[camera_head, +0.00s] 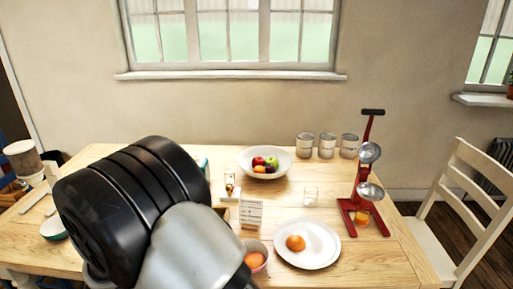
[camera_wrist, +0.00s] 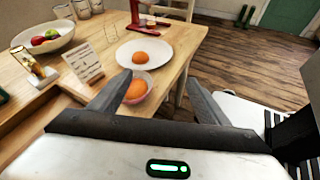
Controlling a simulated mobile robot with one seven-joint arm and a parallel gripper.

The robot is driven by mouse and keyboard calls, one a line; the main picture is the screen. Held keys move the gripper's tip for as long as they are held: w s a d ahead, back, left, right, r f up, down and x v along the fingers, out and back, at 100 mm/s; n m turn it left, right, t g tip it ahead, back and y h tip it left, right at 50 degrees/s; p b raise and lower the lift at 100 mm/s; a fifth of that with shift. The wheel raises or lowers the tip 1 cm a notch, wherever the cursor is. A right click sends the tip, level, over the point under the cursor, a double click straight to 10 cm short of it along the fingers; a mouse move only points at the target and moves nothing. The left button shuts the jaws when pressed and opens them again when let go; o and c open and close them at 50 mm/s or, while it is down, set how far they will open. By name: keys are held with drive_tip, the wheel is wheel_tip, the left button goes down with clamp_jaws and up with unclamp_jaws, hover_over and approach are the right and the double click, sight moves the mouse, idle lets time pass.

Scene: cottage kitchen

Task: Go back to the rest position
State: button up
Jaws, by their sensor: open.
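My gripper (camera_wrist: 158,92) shows in the wrist view with its two dark fingers wide apart and nothing between them. It is above the near edge of the wooden table (camera_wrist: 192,36). Past the fingertips is a pink bowl (camera_wrist: 146,78) with an orange fruit (camera_wrist: 137,89) in it. In the head view my dark and white arm covers the left middle of the table, and the gripper itself is hidden.
A white plate (camera_head: 322,256) holds an orange (camera_head: 296,243). A red press (camera_head: 363,200) stands right of it. A fruit bowl (camera_head: 283,171), several tins (camera_head: 327,146), a glass (camera_head: 310,195) and a sign (camera_head: 251,213) are behind. A white chair (camera_head: 470,210) stands at right.

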drive_tip(key=s+d+r+m+y, duration=0.6)
drive_tip(key=d+r+m, duration=0.3)
drive_tip(key=d+m, duration=0.2)
drive_tip(key=s+d+r+m+y, duration=0.5)
drive_tip(key=d+r+m+y, duration=0.1)
drive_tip(key=d+r+m, duration=0.4)
wheel_tip(320, 180, up, 15)
drive_tip(key=p, duration=1.6)
drive_tip(key=shift+s+d+m+g, duration=0.2)
drive_tip(key=shift+d+m+g, duration=0.1)
drive_tip(key=shift+d, duration=0.15)
drive_tip(key=shift+d, duration=0.1)
